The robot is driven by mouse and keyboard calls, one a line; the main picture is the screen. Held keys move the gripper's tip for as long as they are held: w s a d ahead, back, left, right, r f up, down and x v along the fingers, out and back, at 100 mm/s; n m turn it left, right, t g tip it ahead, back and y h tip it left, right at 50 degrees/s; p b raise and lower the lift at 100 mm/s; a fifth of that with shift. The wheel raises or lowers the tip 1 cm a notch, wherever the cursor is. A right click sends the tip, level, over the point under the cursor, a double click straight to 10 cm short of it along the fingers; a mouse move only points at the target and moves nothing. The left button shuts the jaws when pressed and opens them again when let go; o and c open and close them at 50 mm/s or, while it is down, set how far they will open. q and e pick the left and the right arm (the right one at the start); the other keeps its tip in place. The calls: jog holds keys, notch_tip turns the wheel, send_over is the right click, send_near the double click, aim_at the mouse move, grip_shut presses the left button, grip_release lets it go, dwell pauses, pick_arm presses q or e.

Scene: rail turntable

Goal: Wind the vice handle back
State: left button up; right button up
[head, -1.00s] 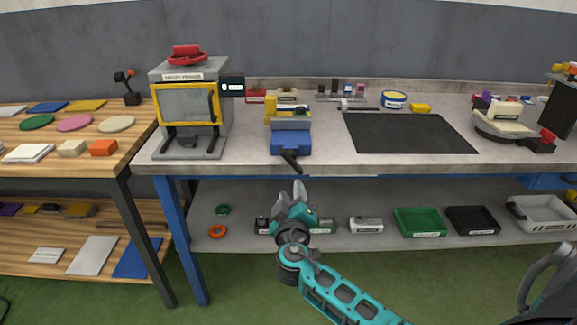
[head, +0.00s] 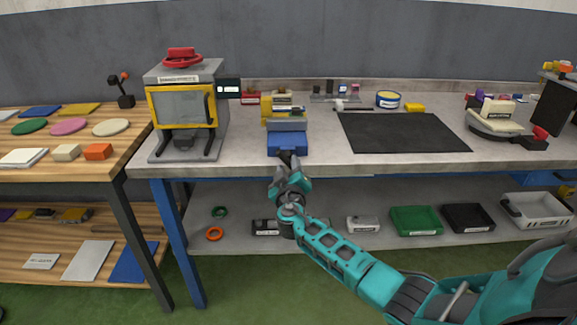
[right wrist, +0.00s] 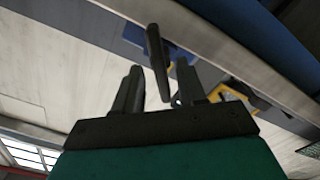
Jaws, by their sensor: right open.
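The vice (head: 288,143) has a blue front body and stands at the front edge of the grey bench, with a yellow part behind. Its dark handle (head: 286,157) sticks out over the bench edge and is partly hidden by my right gripper (head: 289,172). In the right wrist view the dark handle (right wrist: 157,62) lies between the two fingertips of my open right gripper (right wrist: 160,85). A gap shows on the left side of the handle; I cannot tell whether the right finger touches it. My left gripper is out of view.
A grey press with a yellow-framed window (head: 184,108) stands left of the vice. A black mat (head: 400,132) lies to the right. The lower shelf holds green (head: 415,219) and black (head: 468,217) trays. The bench edge runs close above my right gripper.

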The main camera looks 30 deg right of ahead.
jog(key=shift+x, duration=0.8)
jog(key=shift+c, duration=0.4)
grip_shut()
